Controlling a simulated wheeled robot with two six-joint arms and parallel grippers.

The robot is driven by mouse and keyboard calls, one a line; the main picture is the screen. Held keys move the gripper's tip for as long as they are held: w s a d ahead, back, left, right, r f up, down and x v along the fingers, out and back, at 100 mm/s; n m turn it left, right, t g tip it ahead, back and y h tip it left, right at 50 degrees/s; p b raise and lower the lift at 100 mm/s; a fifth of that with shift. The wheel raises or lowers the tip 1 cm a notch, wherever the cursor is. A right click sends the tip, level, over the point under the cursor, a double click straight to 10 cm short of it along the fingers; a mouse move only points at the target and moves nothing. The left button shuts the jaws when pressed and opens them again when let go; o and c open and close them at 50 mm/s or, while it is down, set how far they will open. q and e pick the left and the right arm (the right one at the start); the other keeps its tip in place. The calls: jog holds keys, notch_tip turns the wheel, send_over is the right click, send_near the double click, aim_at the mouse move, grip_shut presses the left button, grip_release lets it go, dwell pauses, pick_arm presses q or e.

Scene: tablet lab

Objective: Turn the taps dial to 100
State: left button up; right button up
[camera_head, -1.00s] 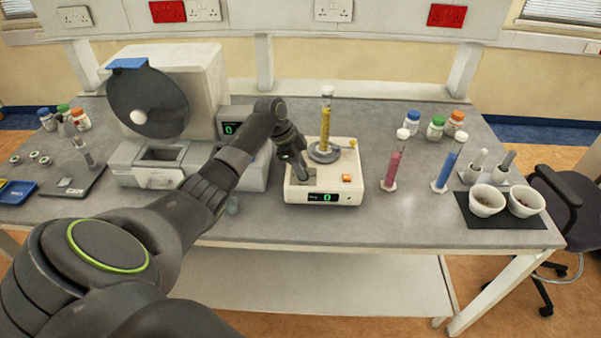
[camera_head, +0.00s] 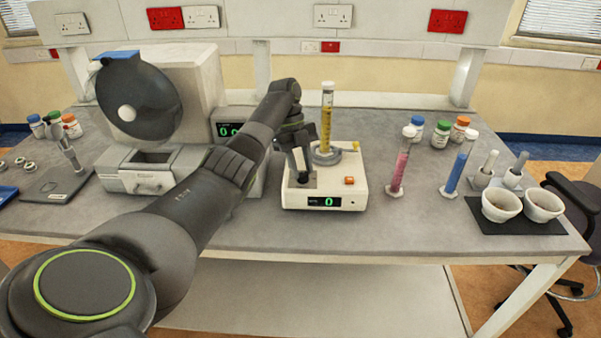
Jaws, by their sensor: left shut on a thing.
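The white tapping device (camera_head: 334,187) stands on the bench near the middle of the head view. It carries a tall cylinder of yellow powder (camera_head: 326,118), upright in a grey holder. Its front display (camera_head: 324,202) shows a green 0, and an orange button (camera_head: 349,181) sits on its top. My left gripper (camera_head: 302,176) points down onto the left part of the device's top. It is shut on the taps dial there, which its fingers mostly hide. I cannot read any marks on the dial. My right gripper is out of view.
A white machine with a round dark disc (camera_head: 140,98) stands left of the device, close to my left arm. Cylinders with pink (camera_head: 400,165) and blue (camera_head: 456,172) contents stand to the right, with mortars on a black mat (camera_head: 512,227) beyond. The bench front is clear.

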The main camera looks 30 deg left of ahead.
pick_arm(q)
jog(key=shift+w+m+g+y, duration=0.15)
jog(key=shift+m+g+y, duration=0.4)
jog(key=shift+m, duration=1.35)
jog(key=o, duration=1)
